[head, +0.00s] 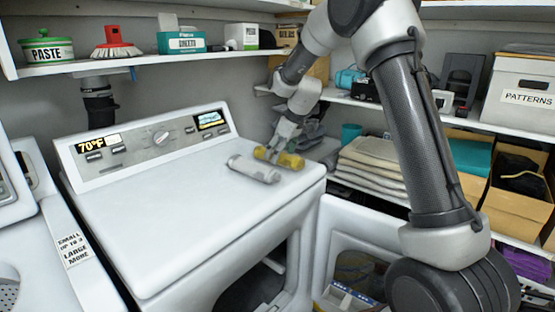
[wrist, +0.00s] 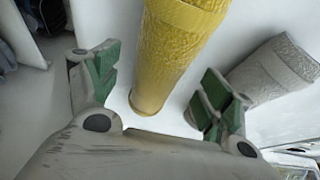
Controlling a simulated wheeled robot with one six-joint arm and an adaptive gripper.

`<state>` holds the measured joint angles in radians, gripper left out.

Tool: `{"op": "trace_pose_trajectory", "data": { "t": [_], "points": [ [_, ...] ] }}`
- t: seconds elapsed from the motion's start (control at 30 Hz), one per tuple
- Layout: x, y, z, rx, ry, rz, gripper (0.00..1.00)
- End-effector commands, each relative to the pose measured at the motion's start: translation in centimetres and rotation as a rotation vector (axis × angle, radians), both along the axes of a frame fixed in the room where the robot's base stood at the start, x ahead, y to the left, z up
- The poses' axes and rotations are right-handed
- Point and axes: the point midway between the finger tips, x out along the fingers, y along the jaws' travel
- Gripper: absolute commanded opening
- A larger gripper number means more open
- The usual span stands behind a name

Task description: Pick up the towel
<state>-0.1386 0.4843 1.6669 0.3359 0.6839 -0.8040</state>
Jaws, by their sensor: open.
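A yellow rolled towel (head: 292,161) lies on top of the white dryer (head: 190,220), near its right back corner. A pale grey rolled towel (head: 253,169) lies just in front of it. My gripper (head: 278,145) is at the yellow roll, coming from above and behind. In the wrist view, the yellow roll (wrist: 175,50) runs between the two spread, green-padded fingers, with a gap on each side. The grey roll (wrist: 275,70) is outside the right finger. The gripper is open and holds nothing. Part of the yellow roll is hidden by the gripper in the head view.
The dryer's control panel (head: 150,147) rises behind its top. A shelf with a paste tub (head: 47,50) and a red brush (head: 116,42) hangs above. Folded cloths (head: 370,165) and boxes fill the right shelves. The dryer top's front and left are clear.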

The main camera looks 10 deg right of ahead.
Motion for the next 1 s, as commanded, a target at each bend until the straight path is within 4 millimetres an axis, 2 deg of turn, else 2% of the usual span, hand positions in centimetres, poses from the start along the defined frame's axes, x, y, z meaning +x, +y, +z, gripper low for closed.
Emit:
{"op": "trace_pose_trajectory", "data": {
  "t": [0.1,0.33,0.63,0.87,1.0],
  "points": [
    [0.5,0.3,-1.5,-0.001,0.001,0.000,0.80],
    [0.6,0.4,-1.7,0.000,0.000,-0.001,0.80],
    [0.6,0.4,-1.7,0.000,0.000,-0.001,0.26],
    [0.6,0.4,-1.6,0.000,-0.001,-0.001,0.24],
    [0.6,0.4,-0.4,0.000,-0.002,0.001,0.24]
  ]
}}
